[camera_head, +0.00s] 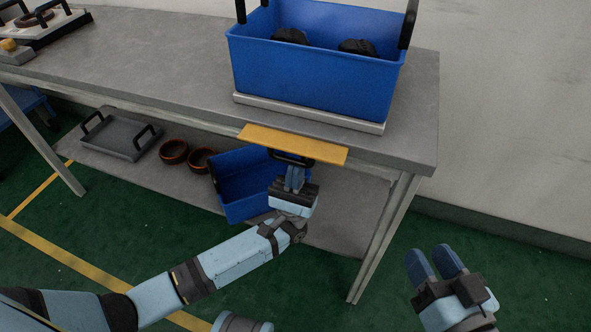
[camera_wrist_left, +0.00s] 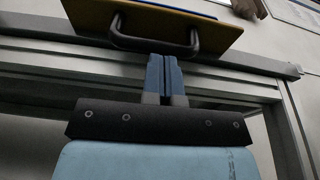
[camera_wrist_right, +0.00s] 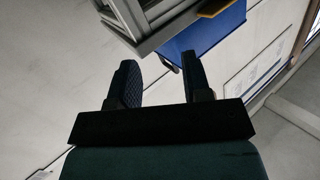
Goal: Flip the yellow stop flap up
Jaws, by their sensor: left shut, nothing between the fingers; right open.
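The yellow stop flap (camera_head: 293,143) sticks out from the table's front edge, in front of the blue crate, and looks about level. A dark handle (camera_head: 292,160) hangs under it. In the left wrist view the flap (camera_wrist_left: 90,17) is at the top and its handle (camera_wrist_left: 154,40) is in front of my fingers. My left gripper (camera_head: 294,174) is shut and empty, just below the flap at the handle; I cannot tell whether it touches. My right gripper (camera_head: 436,262) is open and empty, off the table to the right. The flap (camera_wrist_right: 214,8) also shows in the right wrist view.
The blue crate (camera_head: 310,82) with dark parts stands on a pale plate (camera_head: 310,114) behind the flap. The lower shelf holds a blue bin (camera_head: 232,190), two brown rings (camera_head: 173,152) and a grey tray (camera_head: 110,137). A table leg (camera_head: 382,245) stands between my grippers.

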